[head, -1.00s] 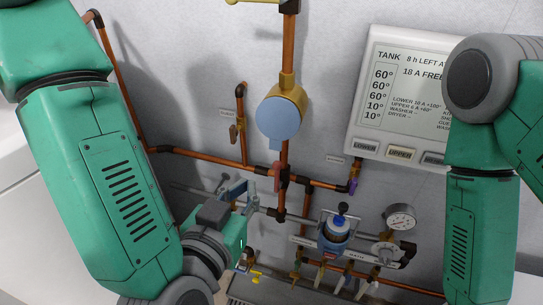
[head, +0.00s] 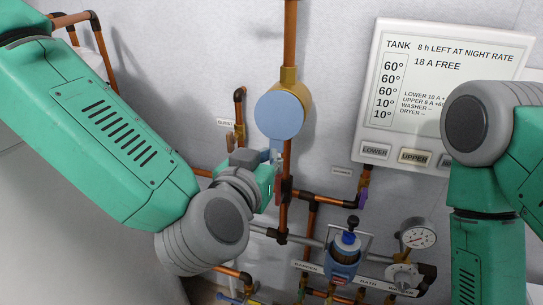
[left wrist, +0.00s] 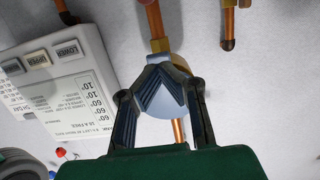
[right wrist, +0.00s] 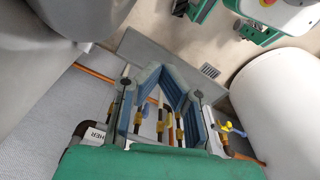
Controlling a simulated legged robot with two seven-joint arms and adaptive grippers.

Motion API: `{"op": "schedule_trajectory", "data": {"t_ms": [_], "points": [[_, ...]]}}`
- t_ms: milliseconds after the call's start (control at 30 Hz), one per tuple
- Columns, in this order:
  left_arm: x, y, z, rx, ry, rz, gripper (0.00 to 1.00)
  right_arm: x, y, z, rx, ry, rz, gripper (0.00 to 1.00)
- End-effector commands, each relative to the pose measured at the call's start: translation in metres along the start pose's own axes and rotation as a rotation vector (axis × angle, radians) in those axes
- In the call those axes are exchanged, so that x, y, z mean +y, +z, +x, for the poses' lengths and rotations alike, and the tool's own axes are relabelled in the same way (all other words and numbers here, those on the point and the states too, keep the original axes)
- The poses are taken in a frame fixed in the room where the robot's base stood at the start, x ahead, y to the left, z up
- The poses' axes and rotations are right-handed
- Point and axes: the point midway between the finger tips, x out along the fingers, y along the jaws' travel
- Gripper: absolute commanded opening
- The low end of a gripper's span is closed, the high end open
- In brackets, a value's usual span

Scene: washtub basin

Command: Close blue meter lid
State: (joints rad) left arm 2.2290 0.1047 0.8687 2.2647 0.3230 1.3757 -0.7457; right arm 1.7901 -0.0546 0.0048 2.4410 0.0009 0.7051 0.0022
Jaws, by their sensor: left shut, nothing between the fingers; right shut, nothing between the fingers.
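The blue meter is a brass body (head: 302,98) on a vertical copper pipe, with a pale blue round lid (head: 280,115) at its front. I cannot tell how far the lid stands from the meter's face. My left gripper (head: 273,163) is shut and empty, just below the lid by its lower edge; contact cannot be told. In the left wrist view its closed fingers (left wrist: 164,82) cover part of the pale blue disc (left wrist: 160,110). My right gripper (right wrist: 166,80) is shut and empty, seen only in the right wrist view, over lower pipes and valves.
A white tank panel (head: 440,90) hangs on the wall to the right. Copper pipes, a blue-capped device (head: 345,250) and a round gauge (head: 418,234) fill the lower wall. The wall left of the meter is mostly clear, beyond a short pipe (head: 239,115).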

Motion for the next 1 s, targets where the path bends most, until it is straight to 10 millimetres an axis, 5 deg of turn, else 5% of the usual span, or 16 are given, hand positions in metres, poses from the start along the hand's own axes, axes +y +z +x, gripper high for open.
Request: {"op": "schedule_trajectory", "data": {"t_ms": [200, 633, 1000], "points": [[0.000, 0.000, 0.020, 0.001, -0.001, -0.001, 0.00, 0.000, 0.000, 0.002, -0.001, 0.000, 0.000, 0.00], [0.000, 0.001, 0.024, 0.005, 0.000, 0.001, 0.00, 0.000, 0.001, 0.003, -0.001, 0.000, 0.000, 0.00], [0.000, 0.008, 0.046, 0.187, 0.000, 0.004, 0.00, 0.000, 0.003, 0.046, -0.001, 0.000, 0.000, 0.00]]}}
